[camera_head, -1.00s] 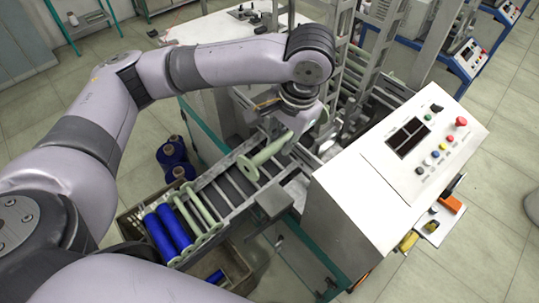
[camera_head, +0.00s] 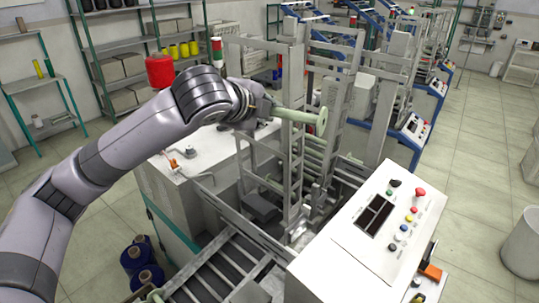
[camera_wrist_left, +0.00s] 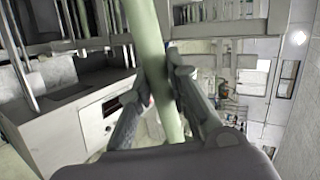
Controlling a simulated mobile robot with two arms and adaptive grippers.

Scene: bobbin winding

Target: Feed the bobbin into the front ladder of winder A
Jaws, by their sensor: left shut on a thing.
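My left gripper (camera_head: 258,106) is shut on a pale green bobbin (camera_head: 297,116), held roughly level and high beside the upright ladder frame (camera_head: 294,165) of the winder. The bobbin's round flange (camera_head: 321,122) points right, among the ladder's uprights. In the left wrist view, the gripper (camera_wrist_left: 157,88) has a finger on each side of the bobbin's shaft (camera_wrist_left: 150,40). I cannot tell whether the bobbin touches the ladder. Other pale green bars (camera_head: 317,150) show lower in the frame. My right gripper is not in view.
The white control panel (camera_head: 375,225) stands at the right front. A grey slatted chute (camera_head: 225,268) lies at the bottom. A white cabinet top (camera_head: 195,165) with small fittings is under my left arm. Blue spools (camera_head: 140,255) stand on the floor at left.

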